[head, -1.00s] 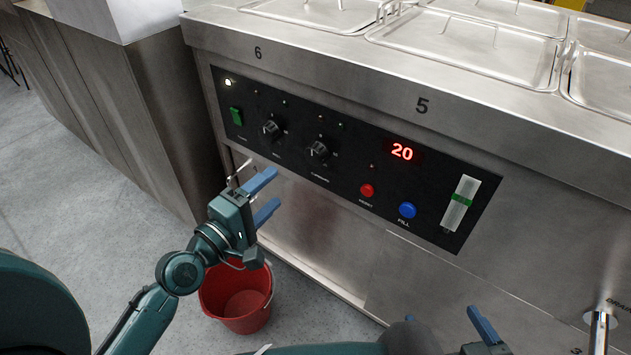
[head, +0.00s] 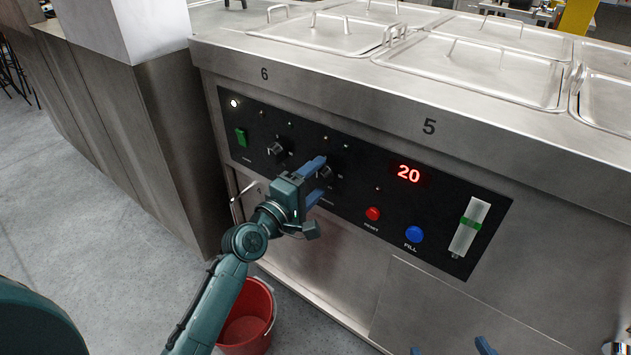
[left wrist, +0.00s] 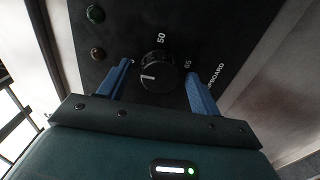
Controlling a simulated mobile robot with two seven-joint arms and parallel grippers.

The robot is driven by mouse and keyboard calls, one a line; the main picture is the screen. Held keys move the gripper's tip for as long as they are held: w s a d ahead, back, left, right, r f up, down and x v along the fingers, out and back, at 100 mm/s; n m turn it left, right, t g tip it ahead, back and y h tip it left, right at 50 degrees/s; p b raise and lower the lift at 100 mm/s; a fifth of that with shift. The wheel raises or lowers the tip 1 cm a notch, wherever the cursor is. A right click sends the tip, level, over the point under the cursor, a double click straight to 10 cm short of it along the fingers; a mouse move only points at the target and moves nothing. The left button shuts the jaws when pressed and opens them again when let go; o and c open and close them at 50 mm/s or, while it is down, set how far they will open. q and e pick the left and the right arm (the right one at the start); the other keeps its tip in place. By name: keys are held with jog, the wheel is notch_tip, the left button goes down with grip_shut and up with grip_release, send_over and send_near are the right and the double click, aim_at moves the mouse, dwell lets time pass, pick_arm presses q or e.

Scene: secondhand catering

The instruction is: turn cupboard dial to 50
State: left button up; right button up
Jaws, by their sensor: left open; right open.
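The cupboard dial (head: 326,172) is a round black knob on the black control panel, partly hidden behind my left gripper (head: 315,181). In the left wrist view the dial (left wrist: 157,78) sits between the two blue fingers of the left gripper (left wrist: 158,70), with a visible gap on each side. The dial's white line points left in that view. The mark 50 (left wrist: 161,38) is above the dial and the mark 65 (left wrist: 187,64) is to its right. Part of the word CUPBOARD shows beyond the right finger. My right gripper (head: 451,350) is open and empty at the bottom edge.
Another black dial (head: 278,151) and a green switch (head: 241,137) are to the left. A red display (head: 408,173) reads 20, above red (head: 373,214) and blue (head: 414,234) buttons. A red bucket (head: 247,318) stands on the floor below my left arm.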

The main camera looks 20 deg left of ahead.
pick_arm(q)
jog(key=shift+w+d, duration=0.1)
jog(key=shift+w, duration=0.15)
jog(key=c, duration=1)
